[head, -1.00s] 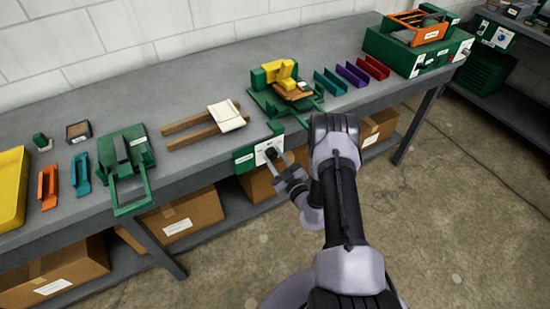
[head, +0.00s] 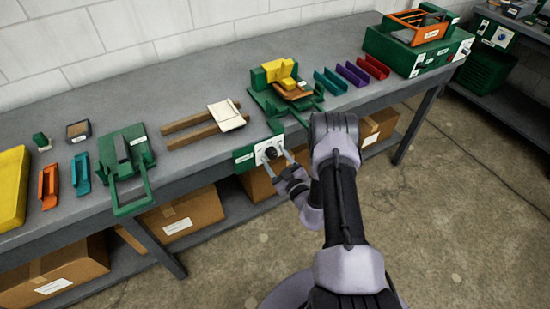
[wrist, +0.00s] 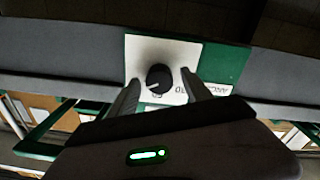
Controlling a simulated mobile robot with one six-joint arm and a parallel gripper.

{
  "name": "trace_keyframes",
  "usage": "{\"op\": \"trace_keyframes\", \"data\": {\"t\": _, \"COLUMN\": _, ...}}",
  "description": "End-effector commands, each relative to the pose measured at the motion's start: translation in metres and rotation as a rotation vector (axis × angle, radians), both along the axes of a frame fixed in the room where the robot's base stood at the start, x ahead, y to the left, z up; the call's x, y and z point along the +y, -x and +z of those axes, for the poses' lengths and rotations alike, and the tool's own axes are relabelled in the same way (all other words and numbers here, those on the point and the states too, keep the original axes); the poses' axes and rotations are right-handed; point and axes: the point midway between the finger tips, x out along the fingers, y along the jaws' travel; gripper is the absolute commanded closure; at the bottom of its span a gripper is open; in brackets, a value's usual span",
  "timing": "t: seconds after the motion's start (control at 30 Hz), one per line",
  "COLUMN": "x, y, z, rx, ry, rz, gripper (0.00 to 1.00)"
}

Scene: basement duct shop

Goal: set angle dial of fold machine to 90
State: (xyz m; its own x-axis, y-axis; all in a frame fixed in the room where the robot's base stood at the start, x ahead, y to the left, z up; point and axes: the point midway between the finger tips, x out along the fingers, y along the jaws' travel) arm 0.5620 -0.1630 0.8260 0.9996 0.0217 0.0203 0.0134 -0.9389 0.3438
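The fold machine (head: 268,99), green with a yellow block, stands on the bench. Below it, on the bench's front edge, is a green and white dial panel (head: 244,161) with a black round angle dial (head: 270,153). In the wrist view the dial (wrist: 159,75) has a pale pointer mark towards the lower left. The panel's lettering looks upside down there and I cannot read the setting. My gripper (head: 275,158) is open in front of the panel. In the wrist view its fingers (wrist: 160,92) stand apart on either side of the dial, with visible gaps.
On the bench, a green machine with a loop handle (head: 122,160) and wooden rails (head: 190,126) lie to the left. Coloured channels (head: 352,74) lie to the right of the fold machine. Cardboard boxes (head: 182,218) sit on the lower shelf. The floor in front is clear.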

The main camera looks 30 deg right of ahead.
Motion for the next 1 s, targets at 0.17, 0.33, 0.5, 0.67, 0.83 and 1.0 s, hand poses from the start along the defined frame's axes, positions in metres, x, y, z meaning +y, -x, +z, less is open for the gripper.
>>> {"op": "trace_keyframes", "data": {"t": 0.17, "x": -0.001, "y": 0.010, "z": 0.001, "rx": 0.001, "ry": 0.000, "rz": -0.001, "gripper": 0.43}}
{"op": "trace_keyframes", "data": {"t": 0.33, "x": -0.003, "y": 0.054, "z": 0.001, "rx": 0.003, "ry": -0.004, "rz": -0.005, "gripper": 0.43}}
{"op": "trace_keyframes", "data": {"t": 0.5, "x": -0.005, "y": 0.111, "z": 0.000, "rx": 0.004, "ry": -0.005, "rz": -0.008, "gripper": 0.43}}
{"op": "trace_keyframes", "data": {"t": 0.67, "x": -0.005, "y": 0.152, "z": -0.001, "rx": 0.002, "ry": -0.004, "rz": -0.008, "gripper": 0.43}}
{"op": "trace_keyframes", "data": {"t": 0.83, "x": -0.004, "y": 0.172, "z": -0.003, "rx": 0.000, "ry": -0.001, "rz": -0.002, "gripper": 0.43}}
{"op": "trace_keyframes", "data": {"t": 1.0, "x": -0.004, "y": 0.175, "z": -0.004, "rx": 0.000, "ry": 0.001, "rz": 0.000, "gripper": 0.43}}
